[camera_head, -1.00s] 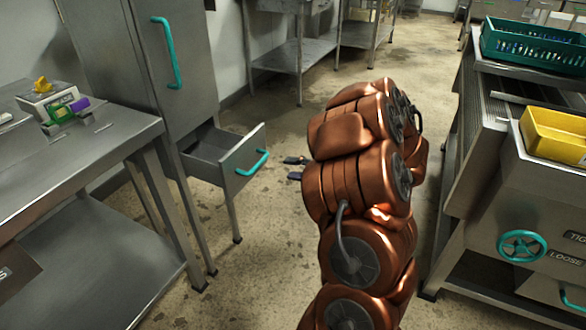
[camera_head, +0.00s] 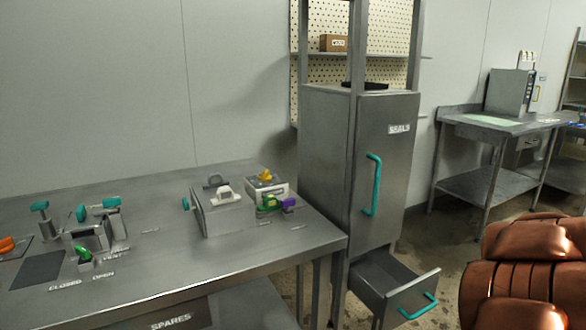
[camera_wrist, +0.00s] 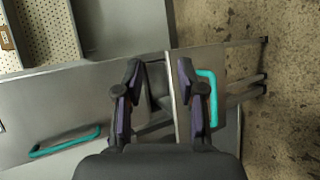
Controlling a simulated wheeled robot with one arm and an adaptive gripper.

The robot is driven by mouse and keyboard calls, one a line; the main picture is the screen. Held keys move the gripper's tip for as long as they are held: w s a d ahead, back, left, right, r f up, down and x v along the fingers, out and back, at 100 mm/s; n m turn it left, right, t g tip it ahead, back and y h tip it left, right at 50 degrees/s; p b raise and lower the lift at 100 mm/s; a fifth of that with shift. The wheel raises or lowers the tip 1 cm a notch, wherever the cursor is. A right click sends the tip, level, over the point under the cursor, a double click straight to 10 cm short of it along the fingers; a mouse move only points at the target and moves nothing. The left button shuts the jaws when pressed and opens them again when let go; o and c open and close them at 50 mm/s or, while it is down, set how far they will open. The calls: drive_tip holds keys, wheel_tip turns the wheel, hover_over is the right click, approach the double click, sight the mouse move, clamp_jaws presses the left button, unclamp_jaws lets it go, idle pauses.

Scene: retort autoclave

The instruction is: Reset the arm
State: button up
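My arm (camera_head: 525,280) shows as copper-coloured links at the lower right of the head view. The gripper is outside that view. In the wrist view my gripper (camera_wrist: 159,70) has its two dark fingers apart, with nothing held between them. Behind the fingers is the pulled-out drawer (camera_wrist: 184,120) with its teal handle (camera_wrist: 210,98). I cannot tell how far the fingers are from it. In the head view the drawer (camera_head: 398,290) stands open at the bottom of the grey SEALS cabinet (camera_head: 335,150).
A steel bench (camera_head: 140,265) with several small fixtures stands at the left. The SEALS cabinet's upper door has a teal handle (camera_head: 373,185). A farther steel table (camera_head: 480,125) carries a grey machine (camera_head: 510,90). Bare floor (camera_head: 440,235) lies between cabinet and arm.

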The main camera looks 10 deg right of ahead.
drive_tip(key=s+a+r+m+g+h+p, duration=0.25)
drive_tip(key=r+m+p, duration=0.25)
drive_tip(key=r, duration=0.3)
drive_tip(key=s+a+r+m+g+h+p, duration=0.1)
drive_tip(key=a+r+m+g+h+p, duration=0.15)
drive_tip(key=r+m+p, duration=0.4)
drive_tip(key=s+a+r+m+g+y+p, duration=0.1)
drive_tip(key=s+a+r+g+y+p, duration=0.1)
drive_tip(key=s+a, duration=0.6)
drive_tip(key=s+a+r+m+g+y+p, duration=0.2)
drive_tip(key=s+a, duration=0.7)
drive_tip(key=a, duration=0.5)
drive_tip(key=s+a+r+m+g+y+p, duration=0.2)
drive_tip(key=s+a+p, duration=0.5)
drive_tip(key=a, duration=0.4)
wheel_tip(320, 180, up, 2)
drive_tip(key=s+g+y, duration=0.1)
drive_tip(key=g, duration=0.2)
drive_tip(key=shift+s+y, duration=0.4)
